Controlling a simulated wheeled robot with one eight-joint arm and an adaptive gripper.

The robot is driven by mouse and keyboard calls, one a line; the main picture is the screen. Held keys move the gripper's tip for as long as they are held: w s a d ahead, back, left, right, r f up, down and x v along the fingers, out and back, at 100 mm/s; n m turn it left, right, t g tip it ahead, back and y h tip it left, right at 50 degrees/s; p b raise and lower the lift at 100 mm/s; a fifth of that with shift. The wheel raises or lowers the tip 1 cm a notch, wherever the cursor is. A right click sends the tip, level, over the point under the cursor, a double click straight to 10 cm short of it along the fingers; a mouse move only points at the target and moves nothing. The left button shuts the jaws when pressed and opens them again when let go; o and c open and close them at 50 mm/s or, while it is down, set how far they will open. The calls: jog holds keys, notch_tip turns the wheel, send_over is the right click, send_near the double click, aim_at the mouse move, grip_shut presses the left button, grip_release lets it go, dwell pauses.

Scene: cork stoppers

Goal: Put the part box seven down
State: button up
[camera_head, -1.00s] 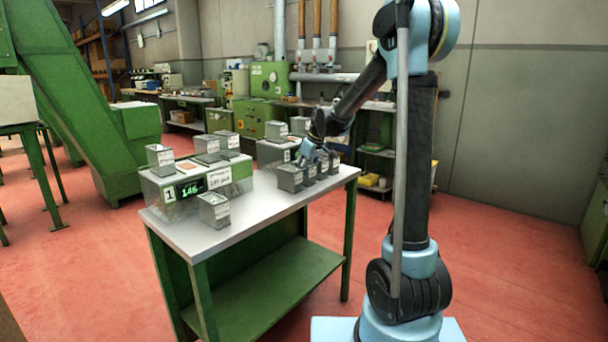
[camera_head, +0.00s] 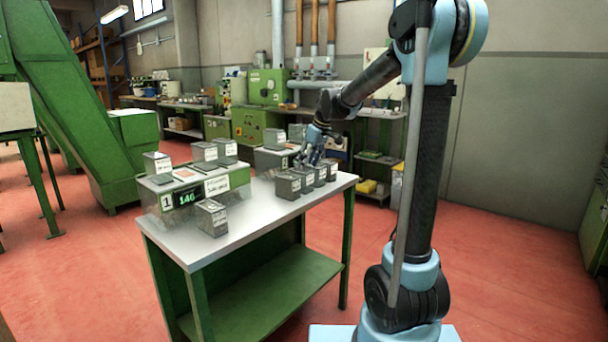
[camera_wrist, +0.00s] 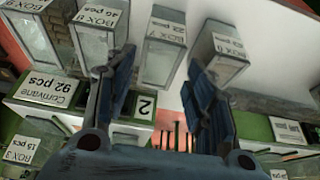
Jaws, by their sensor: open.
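Box seven (camera_wrist: 162,62) is a small grey box with a white label reading "BOX 7, 22 pcs". It stands in a row on the white-topped table (camera_head: 240,232), and in the wrist view it appears between my fingertips. My gripper (camera_wrist: 160,66) is open and empty, its two blue fingers spread wide. In the head view my gripper (camera_head: 310,150) hangs above the far end of the row of grey boxes (camera_head: 288,187). I cannot tell from the head view which of the row is box seven.
Box eight (camera_wrist: 95,45) and box six (camera_wrist: 218,55) stand close on either side of box seven. A display unit numbered 1 (camera_head: 200,190) bears several grey boxes, and a lone grey box (camera_head: 211,217) stands before it. The table's front right top is clear.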

jog(key=s+d+f+m+h, duration=0.1)
jog(key=s+d+m, duration=0.1)
jog(key=s+d, duration=0.65)
jog(key=s+d+f+m+h, duration=0.1)
jog(key=s+d+m, duration=0.3)
jog(key=s, duration=0.7)
jog(key=s+d+f+m, duration=0.1)
jog(key=s+d+f, duration=0.2)
jog(key=s+f, duration=0.2)
jog(key=s+d+f+m+h, duration=0.1)
jog(key=s+d+f, duration=0.2)
jog(key=s+f, duration=0.2)
jog(key=s+d+f+m, duration=0.2)
jog(key=s+f, duration=0.3)
jog(key=s, duration=0.4)
jog(key=shift+s+d+h, duration=0.15)
jog(key=shift+d+h, duration=0.15)
jog(key=shift+d, duration=0.2)
